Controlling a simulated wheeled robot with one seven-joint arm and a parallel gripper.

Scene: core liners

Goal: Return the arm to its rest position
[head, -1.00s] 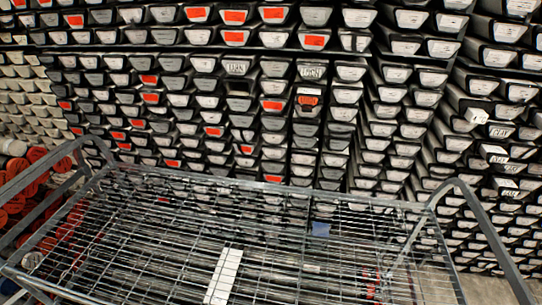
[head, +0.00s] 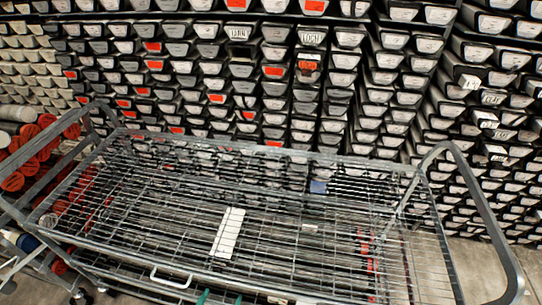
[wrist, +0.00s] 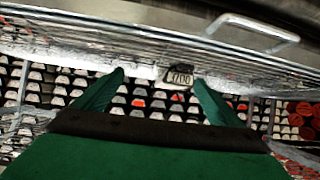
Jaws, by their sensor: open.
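My gripper (wrist: 160,78) shows in the wrist view as two green fingers spread wide apart. The dark-and-green gripper body fills the bottom of that view. A dark liner end with a pale numbered label (wrist: 180,76) appears between the fingertips; I cannot tell its distance, and the fingers do not close on it. In the head view only green tips of my gripper (head: 220,298) show at the bottom edge, in front of the wire cart (head: 270,150). The rest of my arm is out of view.
Racks of stacked core liners (head: 290,90) fill the back. Red-capped tubes (head: 30,150) lie at the left. The cart has a small front handle (head: 171,278) and a tall rail (head: 480,215) at the right. A white strip (head: 228,233) shows at the cart. Bare floor (head: 485,270) is at the lower right.

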